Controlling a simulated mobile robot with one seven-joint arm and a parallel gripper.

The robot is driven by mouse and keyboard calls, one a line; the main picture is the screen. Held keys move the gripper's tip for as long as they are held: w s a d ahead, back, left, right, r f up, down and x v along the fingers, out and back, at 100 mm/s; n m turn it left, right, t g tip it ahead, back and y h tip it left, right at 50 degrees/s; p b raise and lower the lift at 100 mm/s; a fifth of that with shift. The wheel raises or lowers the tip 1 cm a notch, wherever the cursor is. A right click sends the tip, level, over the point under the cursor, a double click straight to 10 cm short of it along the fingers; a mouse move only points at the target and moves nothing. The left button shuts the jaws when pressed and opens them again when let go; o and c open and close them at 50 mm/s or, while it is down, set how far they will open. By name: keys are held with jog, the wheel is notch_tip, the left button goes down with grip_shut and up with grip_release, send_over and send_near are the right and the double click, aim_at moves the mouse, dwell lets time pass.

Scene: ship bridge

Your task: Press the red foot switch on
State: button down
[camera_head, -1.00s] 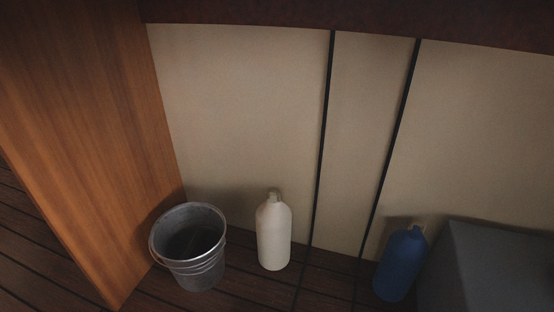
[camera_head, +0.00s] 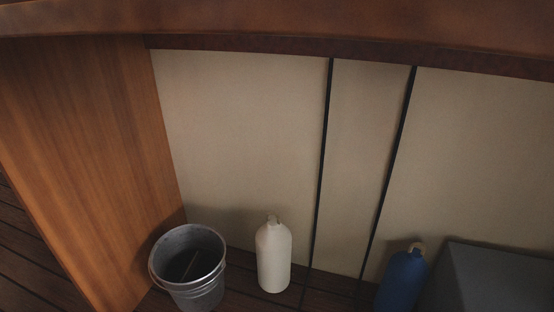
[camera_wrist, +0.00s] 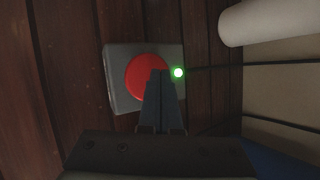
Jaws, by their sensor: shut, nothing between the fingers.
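The red foot switch (camera_wrist: 140,80) shows in the wrist view as a round red button on a grey square base (camera_wrist: 116,63) on the dark plank floor. A small green light (camera_wrist: 178,72) glows at the right edge of the base. My gripper (camera_wrist: 162,73) is shut and empty. Its fingertips overlap the right part of the red button in the picture; I cannot tell whether they touch it or whether it is pushed down. The head view shows neither the switch nor my gripper.
In the head view a metal bucket (camera_head: 188,280), a white bottle (camera_head: 273,258) and a blue bottle (camera_head: 400,280) stand before a beige panel wall (camera_head: 240,130). A wooden side panel (camera_head: 100,150) is at left, a grey box (camera_head: 490,280) at right. A wooden edge (camera_head: 280,22) crosses the top.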

notch_tip(320, 180, up, 6)
jog(key=p, duration=0.6)
jog(key=shift+r+p, duration=0.1)
jog(key=shift+p, duration=0.3)
